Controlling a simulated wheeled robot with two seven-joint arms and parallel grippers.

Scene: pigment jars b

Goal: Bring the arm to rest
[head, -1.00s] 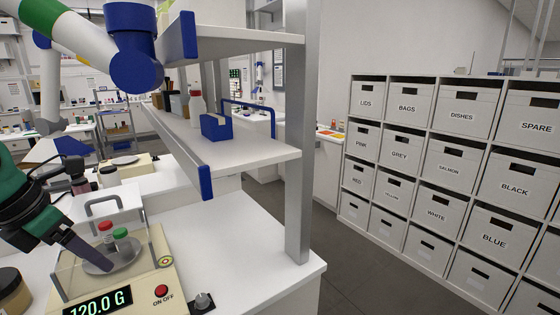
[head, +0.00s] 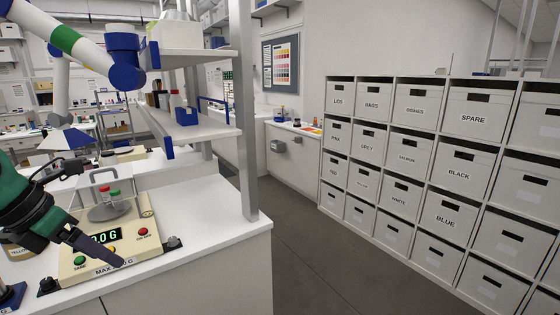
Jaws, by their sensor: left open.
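My left gripper (head: 94,246) comes in from the left over the front of a cream balance (head: 146,222). It points down to the right, and its jaws are open with nothing seen between them. The gripper covers part of the balance's front and the left part of its display (head: 106,237), where ".0 G" is readable. A red-capped jar (head: 103,194) and a green-capped jar (head: 115,199) stand on the round pan (head: 108,212) inside a clear shield, behind the gripper and apart from it. My right gripper is not in view.
The white bench (head: 215,232) is bare right of the balance. A shelf (head: 205,133) on a grey post (head: 245,120) stands behind it. A brown-lidded jar (head: 14,246) is at the left edge. Labelled bins (head: 458,178) fill the right, past open floor (head: 320,270).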

